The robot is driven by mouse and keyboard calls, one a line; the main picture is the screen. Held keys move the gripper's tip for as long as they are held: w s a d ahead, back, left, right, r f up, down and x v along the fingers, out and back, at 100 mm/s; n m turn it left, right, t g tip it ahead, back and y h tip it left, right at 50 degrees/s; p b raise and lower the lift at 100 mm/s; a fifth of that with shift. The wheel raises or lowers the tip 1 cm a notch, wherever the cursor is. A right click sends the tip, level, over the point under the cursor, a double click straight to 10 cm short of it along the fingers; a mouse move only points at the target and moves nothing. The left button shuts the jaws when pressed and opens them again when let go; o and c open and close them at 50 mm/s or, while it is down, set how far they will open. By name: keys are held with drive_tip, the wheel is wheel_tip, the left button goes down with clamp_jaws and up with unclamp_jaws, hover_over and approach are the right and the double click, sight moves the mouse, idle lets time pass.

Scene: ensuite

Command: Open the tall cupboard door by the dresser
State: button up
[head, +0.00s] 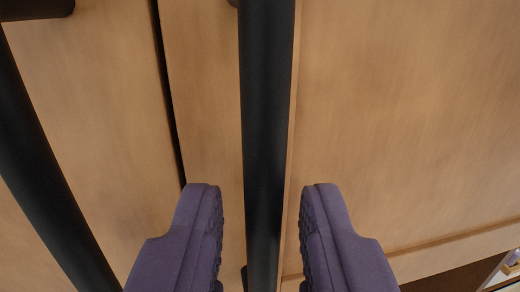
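The tall cupboard shows light wooden fronts that fill most of the head view, with a wide door panel (400,110) on the right. A long black bar handle (266,120) runs up and down the middle of the view. My gripper (261,205) has two purple fingers, one on each side of this handle. The fingers are spread apart, with a gap between each one and the bar. I cannot tell how deep the bar sits between them. The dresser cannot be made out for sure.
A second black bar handle (45,175) stands at the left on the neighbouring wooden front (105,90). A dark narrow gap separates the two fronts. At the lower right is the panel's bottom edge, a dark opening (455,277) and a few small items, partly cut off.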

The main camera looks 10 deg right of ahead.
drive_tip(key=shift+x, duration=0.9)
drive_tip(key=shift+r, duration=0.1)
clamp_jaws()
